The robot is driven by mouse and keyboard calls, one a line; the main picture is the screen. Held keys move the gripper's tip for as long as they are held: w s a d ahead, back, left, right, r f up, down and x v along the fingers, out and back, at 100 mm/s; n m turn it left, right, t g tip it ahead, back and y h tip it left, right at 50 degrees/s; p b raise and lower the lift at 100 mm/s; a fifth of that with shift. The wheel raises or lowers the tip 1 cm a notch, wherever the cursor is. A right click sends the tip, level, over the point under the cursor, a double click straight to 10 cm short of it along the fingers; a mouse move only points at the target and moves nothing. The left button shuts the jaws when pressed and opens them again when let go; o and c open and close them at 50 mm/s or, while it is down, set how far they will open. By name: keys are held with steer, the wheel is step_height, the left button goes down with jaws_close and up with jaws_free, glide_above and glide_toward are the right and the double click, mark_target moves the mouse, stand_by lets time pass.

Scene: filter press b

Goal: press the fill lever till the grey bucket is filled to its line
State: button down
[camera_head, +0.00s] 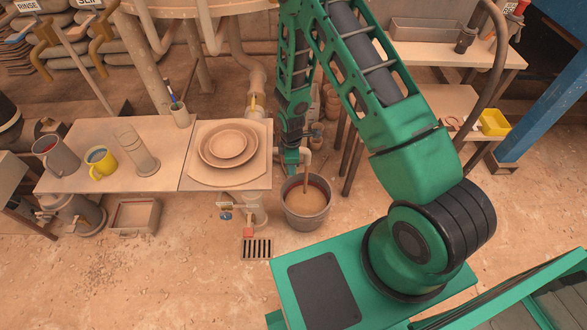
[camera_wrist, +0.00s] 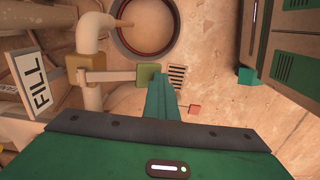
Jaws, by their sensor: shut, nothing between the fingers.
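The grey bucket (camera_head: 306,222) stands on the floor below the spout pipe, with tan liquid inside. A thin tan stream seems to run from the spout into it. A dark reddish band shows on its inner wall, above the liquid. In the wrist view the bucket (camera_wrist: 177,38) is at the top, partly cut off. The fill lever (camera_wrist: 112,76) reaches right from a tan valve block and ends in a green pad (camera_wrist: 147,74). My gripper (camera_wrist: 163,88) is shut and empty, its tips at the pad; contact looks likely. In the head view my gripper (camera_head: 291,160) is beside the spout.
A FILL sign (camera_wrist: 39,83) is left of the lever. A floor drain grate (camera_head: 256,248) lies left of the bucket. A bench (camera_head: 160,182) with mugs and a square board with round plates (camera_head: 229,181) stands to the left. Open floor lies at front left.

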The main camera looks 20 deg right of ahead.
steer(key=shift+w+d+f, duration=0.1)
steer(key=shift+w+d, duration=0.05)
steer(key=shift+w, duration=0.05)
steer(key=shift+r, duration=0.25)
steer(key=s+a+r, duration=0.2)
steer(key=s+r, duration=0.4)
steer(key=r, duration=0.6)
steer(key=shift+r, duration=0.15)
